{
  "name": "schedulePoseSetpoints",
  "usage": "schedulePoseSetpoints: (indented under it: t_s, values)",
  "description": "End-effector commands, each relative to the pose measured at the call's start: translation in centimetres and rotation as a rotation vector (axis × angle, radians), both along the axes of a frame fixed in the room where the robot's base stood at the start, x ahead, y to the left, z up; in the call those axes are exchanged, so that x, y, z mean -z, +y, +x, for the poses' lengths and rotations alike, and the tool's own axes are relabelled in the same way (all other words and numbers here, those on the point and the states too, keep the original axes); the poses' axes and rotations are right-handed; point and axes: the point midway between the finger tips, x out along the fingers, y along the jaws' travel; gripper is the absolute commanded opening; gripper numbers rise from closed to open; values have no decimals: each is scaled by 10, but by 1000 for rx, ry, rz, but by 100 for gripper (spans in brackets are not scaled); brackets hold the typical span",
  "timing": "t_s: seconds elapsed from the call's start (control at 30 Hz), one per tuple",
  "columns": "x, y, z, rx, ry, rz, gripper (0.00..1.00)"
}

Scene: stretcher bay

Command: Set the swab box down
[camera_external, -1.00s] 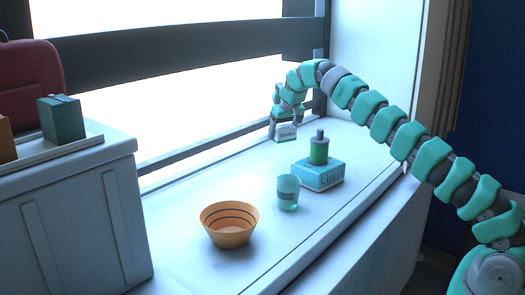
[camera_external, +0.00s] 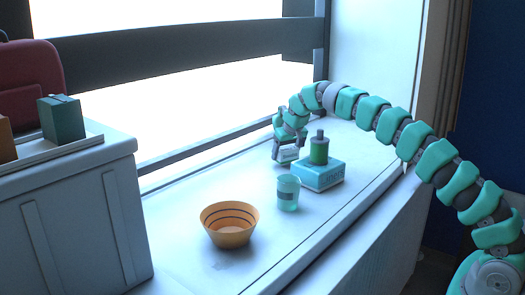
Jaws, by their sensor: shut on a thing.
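The swab box, a small white box with a teal band (camera_external: 289,155), is between the fingers of my gripper (camera_external: 287,155). My gripper points down and is shut on it at the far part of the white ledge (camera_external: 185,205). The box is low over the ledge; I cannot tell whether its underside touches. It is just left of and behind a light blue box (camera_external: 320,178). A green bottle with a grey cap (camera_external: 319,150) stands upright on that blue box.
A teal cup (camera_external: 288,193) stands in front of the blue box. An orange striped bowl (camera_external: 230,224) is nearer. A white chest (camera_external: 75,215) at left carries a dark green box (camera_external: 62,119) and a red case (camera_external: 32,85).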

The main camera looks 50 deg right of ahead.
Motion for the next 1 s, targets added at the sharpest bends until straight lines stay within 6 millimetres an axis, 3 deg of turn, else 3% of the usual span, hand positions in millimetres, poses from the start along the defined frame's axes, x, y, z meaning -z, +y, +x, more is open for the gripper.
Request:
schedulePoseSetpoints:
  t_s: [0.13, 0.47, 0.5, 0.53, 1.0]
  values:
    - [17, 0, -1, 1, 3, 1, 50]
    - [19, 0, -1, 1, 2, 1, 50]
    - [18, 0, 0, 1, 2, 1, 83]
    - [18, 0, 0, 1, 2, 1, 92]
    - [12, 1, -2, 1, 1, 1, 94]
